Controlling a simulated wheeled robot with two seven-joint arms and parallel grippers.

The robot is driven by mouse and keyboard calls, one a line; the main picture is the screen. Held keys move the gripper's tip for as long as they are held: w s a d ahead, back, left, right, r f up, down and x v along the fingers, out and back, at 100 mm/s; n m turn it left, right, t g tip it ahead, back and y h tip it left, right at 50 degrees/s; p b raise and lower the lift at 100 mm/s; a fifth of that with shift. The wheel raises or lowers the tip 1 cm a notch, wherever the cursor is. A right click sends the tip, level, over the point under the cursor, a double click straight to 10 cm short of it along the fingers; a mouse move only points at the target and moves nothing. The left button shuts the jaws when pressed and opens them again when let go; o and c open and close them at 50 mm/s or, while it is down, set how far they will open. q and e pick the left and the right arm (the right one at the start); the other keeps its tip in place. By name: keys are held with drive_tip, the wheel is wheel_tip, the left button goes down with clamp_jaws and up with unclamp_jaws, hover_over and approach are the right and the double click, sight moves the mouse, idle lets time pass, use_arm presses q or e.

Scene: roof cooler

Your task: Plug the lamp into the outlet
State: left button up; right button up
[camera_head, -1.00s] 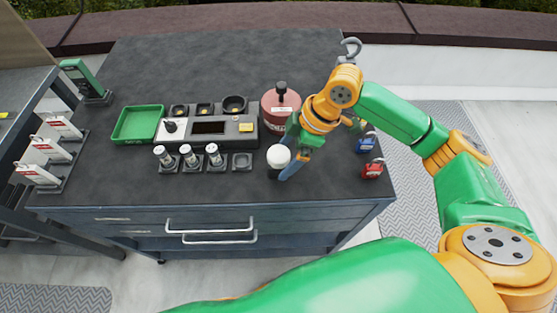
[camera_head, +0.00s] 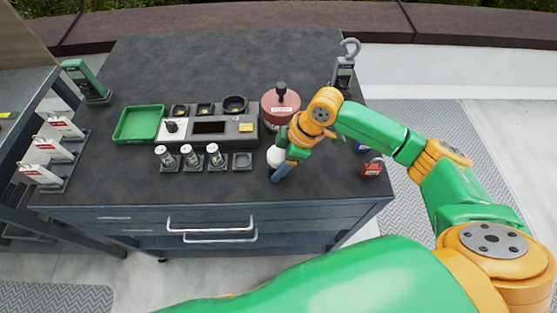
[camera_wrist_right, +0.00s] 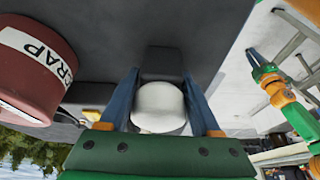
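A white-capped lamp (camera_head: 274,157) stands near the front edge of the workbench, right of the row of sockets. My right gripper (camera_head: 277,168) is down at it; in the right wrist view the white cap (camera_wrist_right: 158,107) sits between the two blue fingers (camera_wrist_right: 160,85). The fingers look open, with a narrow gap beside the cap. A dark block shows beyond the cap. The empty square socket (camera_head: 242,161) ends a row in which several similar units (camera_head: 187,157) stand. Which socket is the outlet is not clear. My left gripper is not in view.
A red scrap canister (camera_head: 281,108) stands close behind my right gripper and also shows in the right wrist view (camera_wrist_right: 30,70). A control panel (camera_head: 209,129) and green tray (camera_head: 138,123) are left. A red padlock (camera_head: 372,168) is right. The bench's back is clear.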

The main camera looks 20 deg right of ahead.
sight(279, 152)
drive_tip(key=shift+c, duration=0.9)
drive_tip(key=shift+r, duration=0.2)
wheel_tip(279, 152, up, 4)
drive_tip(key=p, duration=0.6)
drive_tip(key=shift+r, duration=0.15)
drive_tip(key=s+r+p, duration=0.6)
drive_tip(key=s+r, duration=0.2)
drive_tip(key=s, duration=0.6)
drive_tip(key=shift+a+r, duration=0.15)
drive_tip(key=shift+r, duration=0.05)
